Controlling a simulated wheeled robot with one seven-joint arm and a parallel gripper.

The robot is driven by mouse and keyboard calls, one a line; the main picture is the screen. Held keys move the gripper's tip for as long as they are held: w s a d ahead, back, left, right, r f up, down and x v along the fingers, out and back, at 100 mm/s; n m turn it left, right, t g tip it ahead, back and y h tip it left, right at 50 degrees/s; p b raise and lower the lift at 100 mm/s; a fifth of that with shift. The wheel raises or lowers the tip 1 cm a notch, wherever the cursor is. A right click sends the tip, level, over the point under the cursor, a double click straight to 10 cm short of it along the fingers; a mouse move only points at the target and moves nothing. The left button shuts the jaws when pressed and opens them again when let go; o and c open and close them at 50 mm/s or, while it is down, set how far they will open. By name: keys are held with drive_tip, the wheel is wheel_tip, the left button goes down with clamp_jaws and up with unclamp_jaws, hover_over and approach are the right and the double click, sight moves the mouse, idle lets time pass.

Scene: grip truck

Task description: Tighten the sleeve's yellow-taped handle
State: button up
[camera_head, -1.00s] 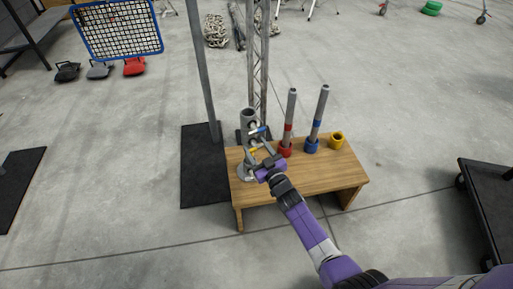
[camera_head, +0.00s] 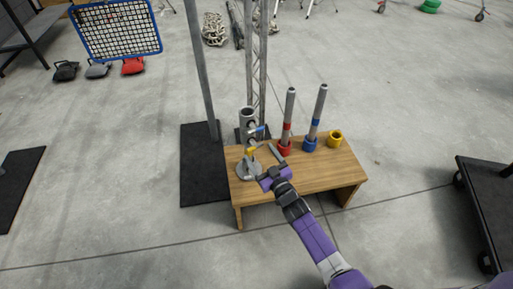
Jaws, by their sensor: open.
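A grey upright sleeve (camera_head: 246,124) stands on a round grey base (camera_head: 249,171) at the left end of the wooden bench. Its yellow-taped handle (camera_head: 251,150) sticks out to the right, low on the sleeve. A blue-taped handle (camera_head: 259,129) sits above it. My gripper (camera_head: 264,161) is open and empty, just right of and below the yellow-taped handle. The fingers look apart from the handle, though they partly overlap the base in this view, so the exact gap is unclear.
On the wooden bench (camera_head: 320,178), a red-banded post (camera_head: 288,112) and a blue-banded post (camera_head: 318,112) stand in collars, with a yellow collar (camera_head: 335,139) to their right. A metal pole (camera_head: 202,75) and truss (camera_head: 259,70) rise behind. A dark cart (camera_head: 490,200) stands far right.

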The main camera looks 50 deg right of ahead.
drive_tip(key=shift+v, duration=1.85)
drive_tip(key=s+a+r+n+g+y, duration=0.1)
drive_tip(key=s+a+r+y, duration=0.1)
drive_tip(key=s+a+r, duration=0.7)
drive_tip(key=s+a+r+y, duration=0.2)
drive_tip(key=s+a+r, duration=0.3)
drive_tip(key=s, duration=0.7)
drive_tip(key=s+a+r+n+g+y, duration=0.1)
drive_tip(key=s+a+r+y, duration=0.1)
drive_tip(key=s+a+r, duration=0.75)
wheel_tip(320, 180, up, 12)
drive_tip(key=s+d+p, duration=0.1)
drive_tip(key=s+p, duration=0.1)
drive_tip(key=p, duration=1.3)
drive_tip(key=shift+d+f, duration=0.15)
drive_tip(key=shift+d, duration=0.2)
